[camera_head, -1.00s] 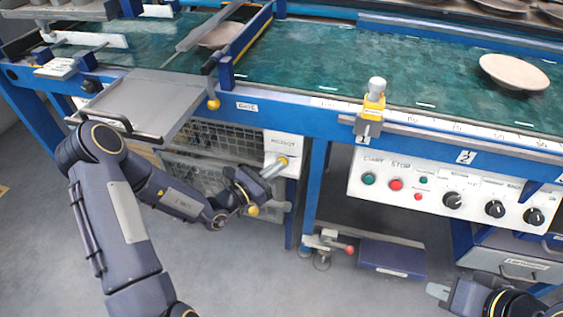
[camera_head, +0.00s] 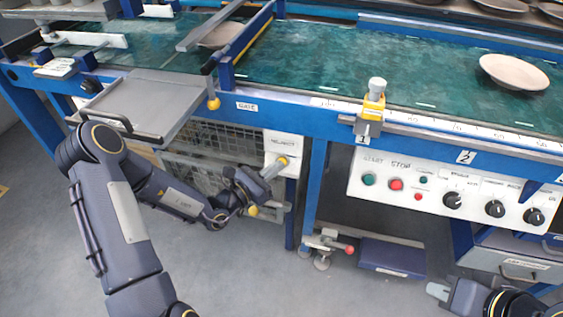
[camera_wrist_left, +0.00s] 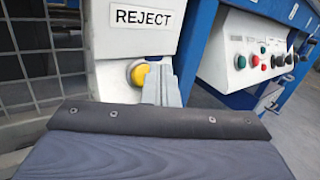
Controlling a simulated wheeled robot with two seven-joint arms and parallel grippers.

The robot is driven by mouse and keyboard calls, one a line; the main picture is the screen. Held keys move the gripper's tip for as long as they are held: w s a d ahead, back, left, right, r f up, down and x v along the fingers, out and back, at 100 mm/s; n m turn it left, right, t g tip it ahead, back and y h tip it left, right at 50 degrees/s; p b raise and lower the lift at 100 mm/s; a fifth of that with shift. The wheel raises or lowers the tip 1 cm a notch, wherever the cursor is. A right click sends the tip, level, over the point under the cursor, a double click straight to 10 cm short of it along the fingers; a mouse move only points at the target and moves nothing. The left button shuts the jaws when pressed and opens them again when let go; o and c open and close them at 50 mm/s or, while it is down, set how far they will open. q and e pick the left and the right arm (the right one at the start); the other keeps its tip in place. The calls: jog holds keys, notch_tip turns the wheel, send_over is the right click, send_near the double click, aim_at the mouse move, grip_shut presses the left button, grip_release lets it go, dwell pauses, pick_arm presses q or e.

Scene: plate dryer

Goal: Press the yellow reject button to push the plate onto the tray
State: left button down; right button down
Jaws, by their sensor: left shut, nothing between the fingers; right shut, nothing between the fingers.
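The yellow reject button (camera_wrist_left: 138,73) sits on a white box (camera_wrist_left: 130,45) labelled REJECT. In the head view the box (camera_head: 282,143) is under the conveyor's front rail. My left gripper (camera_head: 277,165) is shut and empty, its fingertips at the button's right side in the left wrist view (camera_wrist_left: 160,82). I cannot tell whether they touch it. A plate (camera_head: 220,36) lies on the green belt behind the blue and yellow gate bar, partly hidden. The grey metal tray (camera_head: 150,100) is empty at the front left. My right gripper (camera_head: 437,291) is shut and empty at the bottom right.
Another plate (camera_head: 514,72) lies on the belt (camera_head: 330,65) at the right. A control panel (camera_head: 450,190) with start and stop buttons and knobs is right of the reject box. A wire mesh guard (camera_head: 215,142) is behind my left arm. A blue box (camera_head: 392,257) stands low underneath.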

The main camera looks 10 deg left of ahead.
pick_arm(q)
jog(key=shift+w+f, duration=0.1)
jog(key=shift+w+f, duration=0.1)
jog(key=shift+w, duration=0.15)
